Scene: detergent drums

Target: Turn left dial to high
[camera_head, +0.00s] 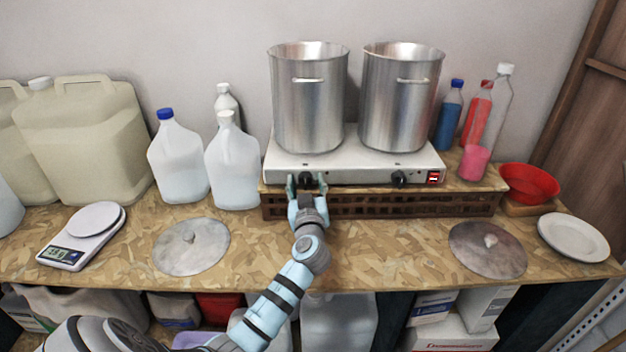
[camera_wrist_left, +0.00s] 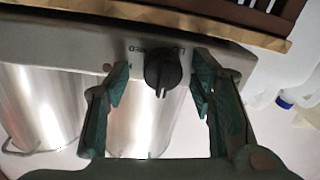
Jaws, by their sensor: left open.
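A white two-burner stove (camera_head: 355,160) stands on a raised wooden board at the back of the bench. Its left dial (camera_head: 306,180) is black and sits on the front panel, partly hidden by my gripper. The left dial also shows in the left wrist view (camera_wrist_left: 162,70), with small lettering beside it. My left gripper (camera_head: 307,183) is open in front of the left dial. In the left wrist view its fingers (camera_wrist_left: 160,84) are on either side of the dial, with gaps showing. The right dial (camera_head: 399,179) is black and uncovered. My right gripper is not in view.
Two tall steel pots (camera_head: 308,100) (camera_head: 403,100) stand on the stove. A red switch (camera_head: 433,177) is at its right end. White jugs (camera_head: 232,165) stand left of the stove.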

